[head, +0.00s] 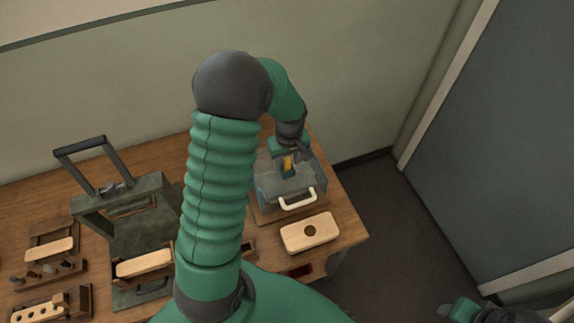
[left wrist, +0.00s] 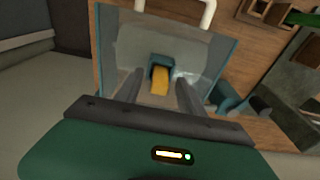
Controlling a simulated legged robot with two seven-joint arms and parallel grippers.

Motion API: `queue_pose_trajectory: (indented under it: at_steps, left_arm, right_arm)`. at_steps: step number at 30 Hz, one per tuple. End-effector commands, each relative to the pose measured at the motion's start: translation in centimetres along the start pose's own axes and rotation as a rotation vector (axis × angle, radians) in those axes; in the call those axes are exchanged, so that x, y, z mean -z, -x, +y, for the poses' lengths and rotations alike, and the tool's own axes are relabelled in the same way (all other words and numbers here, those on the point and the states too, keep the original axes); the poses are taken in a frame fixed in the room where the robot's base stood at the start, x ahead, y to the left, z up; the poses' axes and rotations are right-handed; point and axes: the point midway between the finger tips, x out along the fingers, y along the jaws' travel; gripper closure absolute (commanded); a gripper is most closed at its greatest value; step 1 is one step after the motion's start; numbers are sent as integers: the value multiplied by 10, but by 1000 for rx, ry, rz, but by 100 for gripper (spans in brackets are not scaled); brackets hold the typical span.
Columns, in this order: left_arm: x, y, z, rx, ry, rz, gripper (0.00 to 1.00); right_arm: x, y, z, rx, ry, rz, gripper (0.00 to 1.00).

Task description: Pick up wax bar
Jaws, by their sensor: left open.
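The wax bar is a small yellow-orange block (left wrist: 160,80) with a dark teal piece at its far end. It sits inside a shallow clear-walled tray (left wrist: 222,58) with a white handle. In the head view the bar shows as an orange patch (head: 289,165) beneath my left gripper (head: 290,158). In the left wrist view the two dark fingers of my left gripper (left wrist: 158,92) stand apart, one on each side of the bar. I cannot tell whether they touch it. My right gripper (head: 458,310) is at the bottom right, far from the table; its fingers are unclear.
A wooden block with a dark round hole (head: 322,231) lies in front of the tray's white handle (head: 297,199). A green-grey press with a black handle (head: 80,146) stands to the left, with wooden brush blocks (head: 50,249) farther left. The table's right edge is close to the tray.

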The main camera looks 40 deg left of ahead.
Motion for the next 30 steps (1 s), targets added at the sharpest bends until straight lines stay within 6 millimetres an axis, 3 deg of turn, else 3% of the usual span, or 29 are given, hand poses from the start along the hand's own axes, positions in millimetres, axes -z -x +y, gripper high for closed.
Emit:
queue_pose_trajectory:
  at_steps: [3,14,25,30]
  left_arm:
    - [-1,1,1,0,-1,1,55]
    - [-2,2,1,1,-2,2,100]
    - [-1,4,0,0,-1,1,100]
    - [3,33,1,-3,-1,5,100]
  right_arm:
    - [0,0,0,0,0,0,53]
    - [0,0,0,0,0,0,53]
    - [0,-1,0,0,0,0,53]
    - [-1,-5,0,0,0,0,53]
